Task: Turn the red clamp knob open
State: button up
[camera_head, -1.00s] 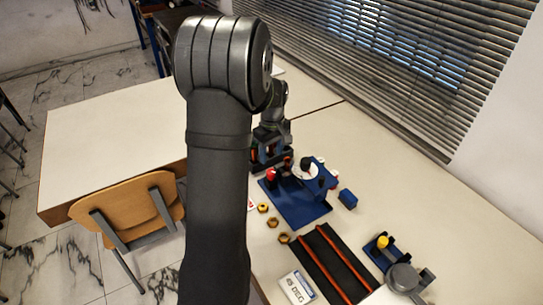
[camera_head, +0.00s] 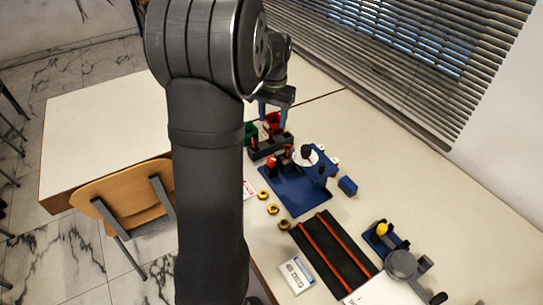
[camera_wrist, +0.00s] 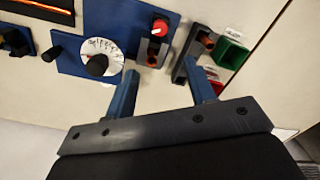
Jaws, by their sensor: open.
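The red clamp knob (camera_head: 272,161) stands on the left part of the blue gauge rig (camera_head: 300,198). It also shows in the wrist view (camera_wrist: 159,27), at the top centre, with a pale mark on its top. Beside it on the rig is a white dial with a black knob (camera_wrist: 97,65). My gripper (camera_head: 272,113) is open and empty, behind the rig and above the bins in the head view. In the wrist view, its two blue fingers (camera_wrist: 162,90) are spread apart, below the red knob in the picture and clear of it.
A dark holder (camera_head: 270,147), a red bin (camera_head: 273,122) and a green bin (camera_wrist: 232,53) are close to my gripper. Brass nuts (camera_head: 272,209) lie left of the rig. A blue block (camera_head: 347,186) and a red-railed black track (camera_head: 330,250) lie nearby.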

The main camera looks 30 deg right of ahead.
aim_at(271, 159)
jog(key=shift+m, duration=0.5)
notch_tip(271, 159, down, 17)
jog(key=shift+w+a+r, duration=0.1)
jog(key=shift+w+a, duration=0.05)
jog(key=c, duration=1)
